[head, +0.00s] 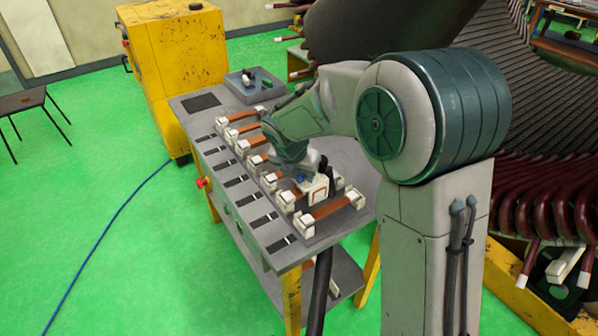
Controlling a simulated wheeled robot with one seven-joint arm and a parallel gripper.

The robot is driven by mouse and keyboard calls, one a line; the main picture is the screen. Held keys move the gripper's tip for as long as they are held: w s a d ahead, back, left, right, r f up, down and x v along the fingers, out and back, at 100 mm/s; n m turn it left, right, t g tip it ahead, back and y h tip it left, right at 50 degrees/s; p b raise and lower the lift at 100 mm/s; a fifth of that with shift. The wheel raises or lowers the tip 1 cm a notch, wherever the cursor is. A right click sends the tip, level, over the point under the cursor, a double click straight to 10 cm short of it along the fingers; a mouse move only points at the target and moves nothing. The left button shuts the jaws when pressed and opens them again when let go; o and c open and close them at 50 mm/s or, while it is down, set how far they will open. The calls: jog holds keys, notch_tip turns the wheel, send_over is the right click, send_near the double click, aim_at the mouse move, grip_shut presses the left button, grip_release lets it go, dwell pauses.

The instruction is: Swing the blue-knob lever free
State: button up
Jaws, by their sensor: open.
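A small blue spot (301,178), which looks like the lever's blue knob, shows among the white clamp blocks on the grey bench. The lever's arm is too small and too covered to make out. My gripper (310,175) is low over the bench, right at this spot, and open. I cannot tell whether its fingers are around the knob, touching it or beside it. A white block (319,190) stands just below the gripper. My wrist hides part of the bench behind it.
The grey bench (232,212) carries a row of copper-brown bars in white blocks, the nearest bar (333,208) at the front. A grey tray (254,86) sits at the far end. A red button (203,183) is on the left side. Dark coils (545,200) stand at right.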

grip_shut()
jog(key=shift+a, duration=0.1)
jog(key=m, duration=0.2)
jog(key=a+m+h, duration=0.1)
jog(key=shift+s+a+m+g, duration=0.1)
jog(key=shift+a+m+g, duration=0.1)
jog(key=shift+m+g, duration=0.15)
jog(key=m, duration=0.1)
jog(key=a+m+g+h+p, duration=0.1)
jog(key=m, duration=0.1)
jog(key=m+p, duration=0.1)
jog(key=shift+w+a+r+m+g, duration=0.1)
jog(key=shift+w+a+m+g, duration=0.15)
jog(key=shift+a+m, duration=0.1)
jog(key=shift+w+a+m+g+h+p, duration=0.15)
jog(key=shift+w+a+m+g+p, duration=0.35)
jog(key=shift+m, duration=0.75)
jog(key=shift+w+a+m+g+h+p, duration=0.2)
jog(key=shift+m+g+p, duration=0.35)
jog(key=shift+m, duration=0.75)
jog(key=shift+w+a+m+g+h+p, duration=0.15)
jog(key=shift+w+a+m+g+p, duration=0.2)
jog(key=shift+m+p, duration=0.65)
jog(key=shift+m+b, duration=0.3)
jog(key=shift+m, duration=0.05)
